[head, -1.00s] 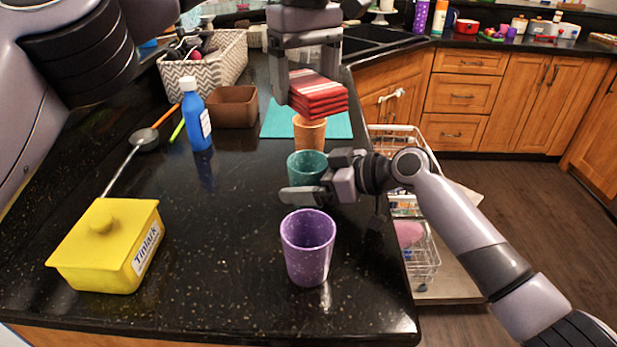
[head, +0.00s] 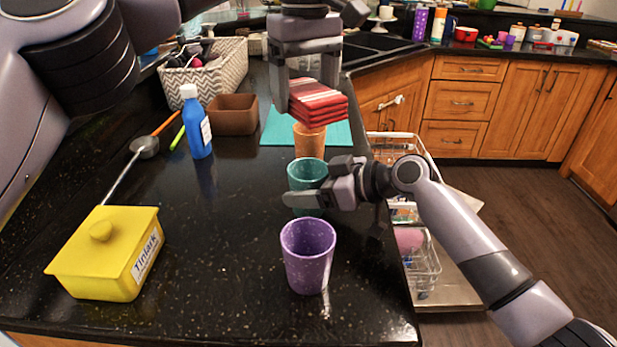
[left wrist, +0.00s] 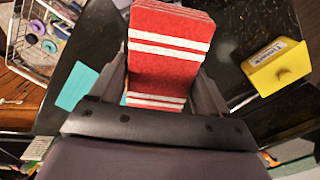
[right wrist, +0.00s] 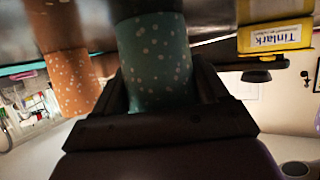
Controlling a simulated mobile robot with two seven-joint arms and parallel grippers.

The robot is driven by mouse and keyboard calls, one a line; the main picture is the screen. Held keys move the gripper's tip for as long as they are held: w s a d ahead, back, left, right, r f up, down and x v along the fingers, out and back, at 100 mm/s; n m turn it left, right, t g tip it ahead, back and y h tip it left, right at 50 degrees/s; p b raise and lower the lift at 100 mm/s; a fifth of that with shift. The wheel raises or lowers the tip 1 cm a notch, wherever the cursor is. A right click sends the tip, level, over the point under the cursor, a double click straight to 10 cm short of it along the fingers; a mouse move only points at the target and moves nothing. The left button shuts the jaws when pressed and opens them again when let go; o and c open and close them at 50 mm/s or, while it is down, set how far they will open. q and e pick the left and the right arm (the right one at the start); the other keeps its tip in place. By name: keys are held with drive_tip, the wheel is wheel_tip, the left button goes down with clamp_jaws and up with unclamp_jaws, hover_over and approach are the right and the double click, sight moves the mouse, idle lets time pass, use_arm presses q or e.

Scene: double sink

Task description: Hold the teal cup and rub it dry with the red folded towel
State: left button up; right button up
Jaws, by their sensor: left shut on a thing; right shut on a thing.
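The teal cup (head: 306,172) stands upright on the dark counter, between an orange cup and a purple cup. My right gripper (head: 318,196) is shut on it from the right side, low on its wall; the cup also fills the middle of the right wrist view (right wrist: 156,62). The red folded towel (head: 318,102), with white stripes, is held in my left gripper (head: 306,98) above and behind the teal cup, over the orange cup. The towel also shows large between the fingers in the left wrist view (left wrist: 168,50). Towel and cup are apart.
The orange cup (head: 309,140) stands just behind the teal cup, by a teal mat (head: 345,134). The purple cup (head: 308,258) stands in front. An open dishwasher rack (head: 420,265) is right.

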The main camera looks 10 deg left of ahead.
use_arm(q)
drive_tip(key=c, duration=0.3)
drive_tip(key=f+m, duration=0.1)
drive_tip(key=m, duration=0.1)
drive_tip(key=a+f+m, duration=0.1)
drive_tip(key=shift+s+a+m, duration=0.1)
drive_tip(key=shift+s+m, duration=0.3)
drive_tip(key=shift+c, duration=0.2)
drive_tip(key=m, duration=0.1)
drive_tip(key=a+m, duration=0.1)
drive_tip(key=m, duration=0.1)
drive_tip(key=f+m, duration=0.1)
drive_tip(key=m, duration=0.1)
drive_tip(key=shift+s+a, duration=0.35)
drive_tip(key=shift+s, duration=0.05)
drive_tip(key=f, duration=0.7)
drive_tip(key=shift+w+d+f, duration=0.1)
drive_tip(key=shift+w+f, duration=0.1)
drive_tip(key=shift+f, duration=0.1)
drive_tip(key=shift+w+f, duration=0.1)
drive_tip(key=shift+w, duration=1.9)
wheel_tip(320, 180, up, 2)
hover_over(291, 167)
drive_tip(key=s, duration=0.1)
drive_tip(key=shift+s+r, duration=0.1)
drive_tip(key=shift+r, duration=2.95)
idle(0.4)
